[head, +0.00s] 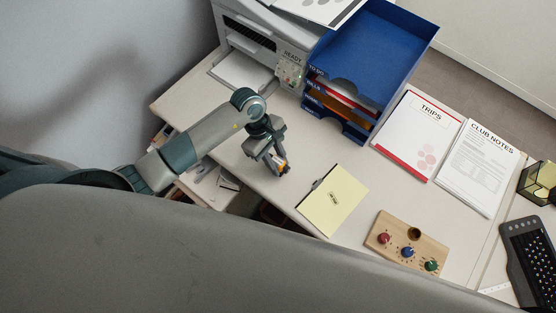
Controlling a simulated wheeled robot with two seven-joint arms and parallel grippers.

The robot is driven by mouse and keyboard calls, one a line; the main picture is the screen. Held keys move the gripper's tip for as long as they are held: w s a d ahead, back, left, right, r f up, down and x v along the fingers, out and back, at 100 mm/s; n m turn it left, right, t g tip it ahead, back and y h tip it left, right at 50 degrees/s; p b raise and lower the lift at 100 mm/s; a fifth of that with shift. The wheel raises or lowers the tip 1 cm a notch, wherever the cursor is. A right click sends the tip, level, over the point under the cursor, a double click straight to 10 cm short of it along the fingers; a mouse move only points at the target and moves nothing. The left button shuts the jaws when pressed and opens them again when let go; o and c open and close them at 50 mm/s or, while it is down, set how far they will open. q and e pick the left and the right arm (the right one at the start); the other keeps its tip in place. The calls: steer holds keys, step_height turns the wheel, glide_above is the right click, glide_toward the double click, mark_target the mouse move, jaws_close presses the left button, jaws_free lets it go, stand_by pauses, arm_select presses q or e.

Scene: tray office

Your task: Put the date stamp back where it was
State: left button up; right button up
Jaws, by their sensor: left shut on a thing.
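My left gripper (274,163) is shut on a small dark thing with an orange-yellow part (283,168), probably the date stamp. It is over the desk, left of the yellow pad, and the fingers hide much of it. A wooden stamp holder (392,227) lies at the front right of the desk. A red-topped stamp (383,239), a blue-topped stamp (408,251) and a green-topped stamp (431,265) stand in it. Behind them the holder has a dark round spot (414,233); I cannot tell whether it is a hole or a knob. My right gripper is not in view.
A yellow pad (335,205) lies between gripper and holder. A blue letter tray (372,60) and a printer (262,50) stand at the back. TRIPS (410,140) and CLUB NOTES (480,170) papers lie right. A keyboard (530,255) is far right. An open drawer (215,185) shows below the desk's left edge.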

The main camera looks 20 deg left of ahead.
arm_select(q)
steer(key=shift+f, duration=0.1)
steer(key=shift+f, duration=0.1)
steer(key=o, duration=0.9)
steer(key=shift+c, duration=0.2)
